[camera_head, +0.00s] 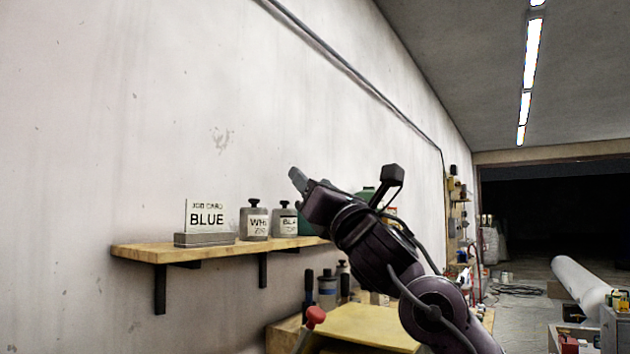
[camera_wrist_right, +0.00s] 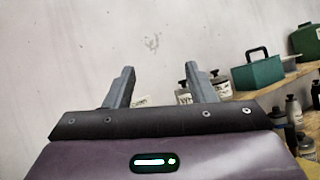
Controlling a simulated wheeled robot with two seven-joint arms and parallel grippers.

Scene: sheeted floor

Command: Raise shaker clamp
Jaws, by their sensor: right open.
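My right gripper (camera_head: 298,180) is raised in front of the wall, above the shelf. In the right wrist view its two grey fingers (camera_wrist_right: 161,84) stand apart with nothing between them, so it is open and empty. The lever's lower part is cut off by the frame edge. My left gripper is not in view.
A wooden shelf (camera_head: 211,249) on the wall holds a job card reading BLUE (camera_head: 207,217) and labelled canisters (camera_head: 254,220). A teal box with a handle (camera_wrist_right: 258,74) shows in the wrist view. A white roll (camera_head: 580,282) lies at the right.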

